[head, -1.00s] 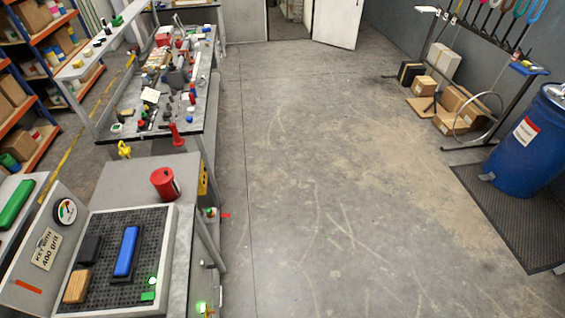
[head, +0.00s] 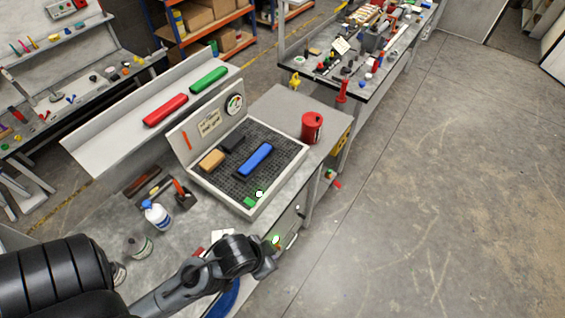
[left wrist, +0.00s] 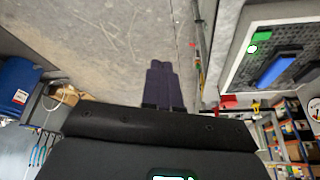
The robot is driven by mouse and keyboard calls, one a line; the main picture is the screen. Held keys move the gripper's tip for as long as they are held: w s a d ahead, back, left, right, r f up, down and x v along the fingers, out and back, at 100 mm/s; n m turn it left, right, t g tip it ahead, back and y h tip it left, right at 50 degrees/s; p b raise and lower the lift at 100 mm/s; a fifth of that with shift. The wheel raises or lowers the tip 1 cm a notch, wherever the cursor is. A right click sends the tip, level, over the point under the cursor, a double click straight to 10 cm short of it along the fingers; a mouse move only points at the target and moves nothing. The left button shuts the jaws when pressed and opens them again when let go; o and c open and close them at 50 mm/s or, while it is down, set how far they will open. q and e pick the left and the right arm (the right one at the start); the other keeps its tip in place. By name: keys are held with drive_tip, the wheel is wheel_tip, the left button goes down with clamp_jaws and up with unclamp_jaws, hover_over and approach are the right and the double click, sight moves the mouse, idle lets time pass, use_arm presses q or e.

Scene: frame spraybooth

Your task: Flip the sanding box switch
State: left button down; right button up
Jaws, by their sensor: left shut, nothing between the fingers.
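The sanding box (head: 280,184) is a pale-rimmed tray with a black perforated bed on the grey bench. A green rocker-like piece (head: 249,202) and a lit green lamp (head: 259,194) sit at its near corner. My left gripper (head: 274,256) is beside the bench front, close to that light in the picture; contact cannot be told. In the left wrist view its fingers (left wrist: 160,72) are together and empty, with the box rim (left wrist: 237,45) at right.
A blue sanding block (head: 255,160) and a wooden block (head: 211,160) lie on the bed. A red can (head: 312,127) and a spray bottle (head: 157,215) stand on the bench. Open floor (head: 400,200) lies to the right.

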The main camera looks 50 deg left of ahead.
use_arm(q)
drive_tip(key=d+f+m+h, duration=0.5)
drive_tip(key=d+f+m, duration=0.3)
drive_tip(key=d+f, duration=0.35)
drive_tip(key=s+a+f+m+g, duration=0.3)
drive_tip(key=a+f+m+g, duration=0.2)
drive_tip(key=a+f, duration=0.15)
drive_tip(key=w+a+r+m+g+y+b, duration=0.1)
drive_tip(key=w+a+y, duration=0.15)
drive_tip(key=a, duration=0.85)
drive_tip(key=w+a+r+g+y, duration=0.1)
drive_tip(key=w+a+r, duration=0.15)
drive_tip(key=a, duration=0.85)
drive_tip(key=w+a+r+t+y, duration=0.2)
drive_tip(key=w+a+r, duration=0.6)
drive_tip(key=w+a, duration=0.1)
drive_tip(key=shift+w+a+b, duration=0.2)
drive_tip(key=shift+b, duration=0.1)
